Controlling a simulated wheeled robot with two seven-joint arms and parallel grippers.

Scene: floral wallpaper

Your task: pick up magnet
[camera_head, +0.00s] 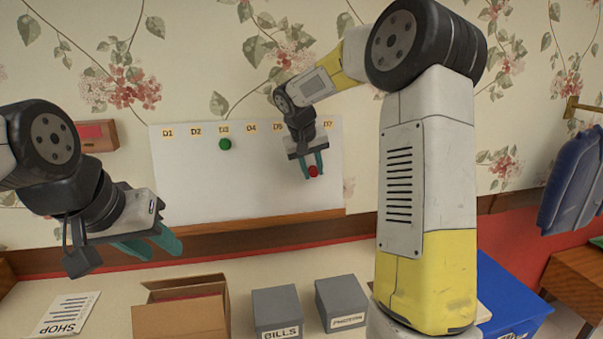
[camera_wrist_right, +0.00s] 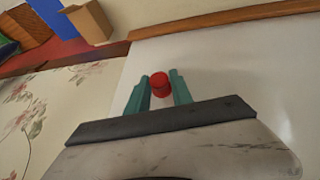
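A small red magnet (camera_head: 313,171) is at the lower right of the white board (camera_head: 240,185) on the wall. My right gripper (camera_head: 312,167) is at it, one teal finger on each side. In the right wrist view the red magnet (camera_wrist_right: 160,84) sits between the fingertips (camera_wrist_right: 160,80). Any gap beside it is too small to tell whether the fingers press on it. A green magnet (camera_head: 225,144) is on the board under the D3 label. My left gripper (camera_head: 153,246) is open and empty, below and left of the board.
Below are an open cardboard box (camera_head: 180,316), a grey BILLS box (camera_head: 276,308), another grey labelled box (camera_head: 341,300) and a SHOP sheet (camera_head: 68,313). A wooden ledge (camera_head: 270,229) runs under the board. A blue bin (camera_head: 515,305) stands right.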

